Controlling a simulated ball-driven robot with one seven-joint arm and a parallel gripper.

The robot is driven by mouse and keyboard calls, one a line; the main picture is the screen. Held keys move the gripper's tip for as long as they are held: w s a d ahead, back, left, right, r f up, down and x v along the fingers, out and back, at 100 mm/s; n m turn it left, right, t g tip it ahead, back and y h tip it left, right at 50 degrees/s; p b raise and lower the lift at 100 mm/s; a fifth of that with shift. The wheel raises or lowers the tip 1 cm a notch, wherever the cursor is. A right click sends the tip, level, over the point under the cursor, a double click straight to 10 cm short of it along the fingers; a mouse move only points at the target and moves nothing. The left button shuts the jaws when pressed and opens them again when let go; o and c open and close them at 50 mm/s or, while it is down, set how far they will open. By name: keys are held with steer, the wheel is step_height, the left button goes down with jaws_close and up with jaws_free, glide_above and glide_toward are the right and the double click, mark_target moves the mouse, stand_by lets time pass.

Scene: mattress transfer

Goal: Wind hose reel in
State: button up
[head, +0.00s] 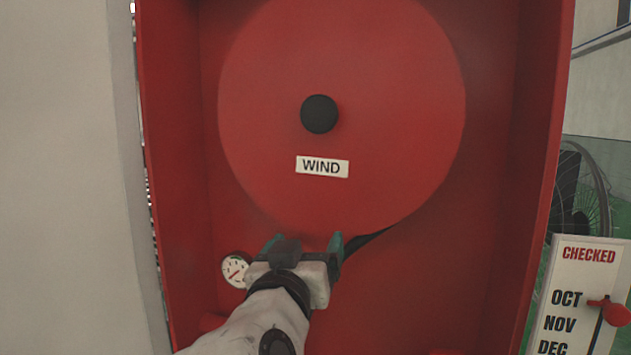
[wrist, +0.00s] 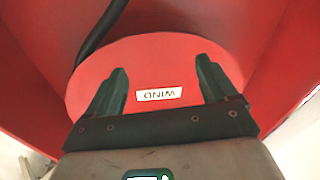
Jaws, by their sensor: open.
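The hose reel (head: 400,120) is a large red disc inside a red cabinet, with a black hub (head: 320,114) at its middle and a white WIND label (head: 322,167) below the hub. A black hose (head: 370,240) runs off the reel's lower edge, partly hidden behind my gripper. My gripper (head: 310,241) is in front of the reel's lower edge, open and empty, below the label. In the wrist view the two dark fingers (wrist: 160,85) stand apart, with the reel (wrist: 155,65) and the upside-down label (wrist: 159,94) between them. The hose (wrist: 95,35) shows at upper left there.
The red cabinet's side walls (head: 170,150) stand close on both sides. A round white gauge (head: 235,269) is at lower left, beside my gripper. A CHECKED month board (head: 575,300) with a red pointer (head: 610,312) stands at lower right. A wire wheel (head: 585,190) is behind it.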

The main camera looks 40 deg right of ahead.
mark_target(318, 114)
steer(key=s+a+r+m+h, duration=0.1)
steer(key=a+r+m+h, duration=0.1)
steer(key=r, duration=0.6)
steer(key=s+a+r+m+h, duration=0.2)
steer(key=r+h, duration=0.1)
steer(key=r, duration=0.4)
steer(key=p+x, duration=0.4)
steer(key=x, duration=0.4)
steer(key=shift+w+d+r, duration=0.15)
steer(key=shift+w+r, duration=0.1)
steer(key=shift+w, duration=0.1)
steer(key=shift+x, duration=0.8)
steer(key=shift+f, duration=0.15)
steer(key=c, duration=1.5)
steer(key=shift+o, duration=0.2)
steer(key=shift+d+f, duration=0.1)
